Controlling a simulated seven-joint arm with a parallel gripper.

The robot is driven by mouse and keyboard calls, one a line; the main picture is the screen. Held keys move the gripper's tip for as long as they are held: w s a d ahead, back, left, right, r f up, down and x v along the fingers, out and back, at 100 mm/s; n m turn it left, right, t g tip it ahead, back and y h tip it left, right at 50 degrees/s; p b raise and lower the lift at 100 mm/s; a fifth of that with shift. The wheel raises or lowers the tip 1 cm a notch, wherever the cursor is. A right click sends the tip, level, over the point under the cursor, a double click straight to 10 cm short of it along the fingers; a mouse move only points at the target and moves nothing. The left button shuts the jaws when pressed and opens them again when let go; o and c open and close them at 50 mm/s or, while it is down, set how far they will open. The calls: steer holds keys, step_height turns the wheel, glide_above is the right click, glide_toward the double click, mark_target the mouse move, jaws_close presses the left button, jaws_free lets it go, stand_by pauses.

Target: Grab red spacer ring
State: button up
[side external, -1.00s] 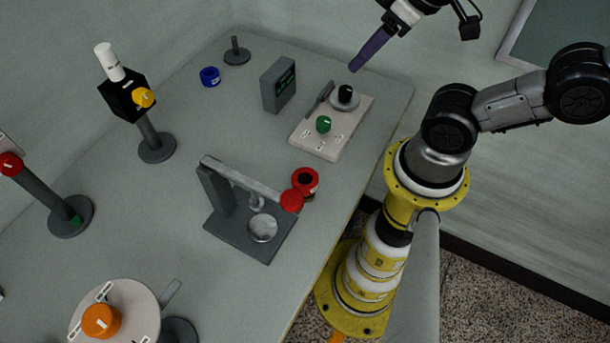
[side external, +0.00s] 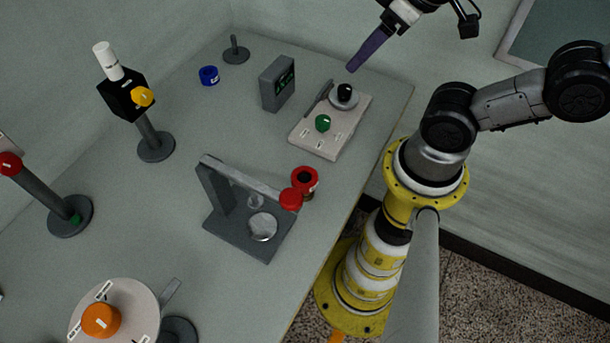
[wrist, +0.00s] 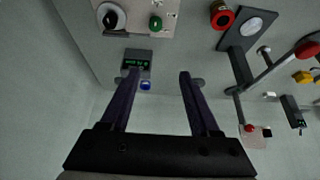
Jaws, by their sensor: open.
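The red spacer ring (side external: 305,180) has a dark centre and stands beside the grey press, near the table's right edge in the side view. In the wrist view the red ring (wrist: 222,16) is at the top, right of centre. My gripper (wrist: 159,74) is open, its two dark purple fingers wide apart with nothing held. In the side view a finger of my gripper (side external: 369,50) hangs at the top, high above the table's far right end and well away from the ring.
The grey press (side external: 228,213) with its red knob (side external: 290,199) is close to the ring. A pale board (side external: 328,146) carries a green knob (side external: 323,123). A grey display box (side external: 278,84) and a blue ring (side external: 209,75) are farther back. Bare table lies between press and box.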

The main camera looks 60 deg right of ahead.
steer(key=o, duration=0.5)
steer(key=n+g, duration=0.6)
steer(key=n, duration=0.8)
glide_above(305, 177)
step_height(305, 177, down, 6)
steer(key=f, duration=0.1)
step_height(305, 177, down, 12)
steer(key=shift+f, duration=0.25)
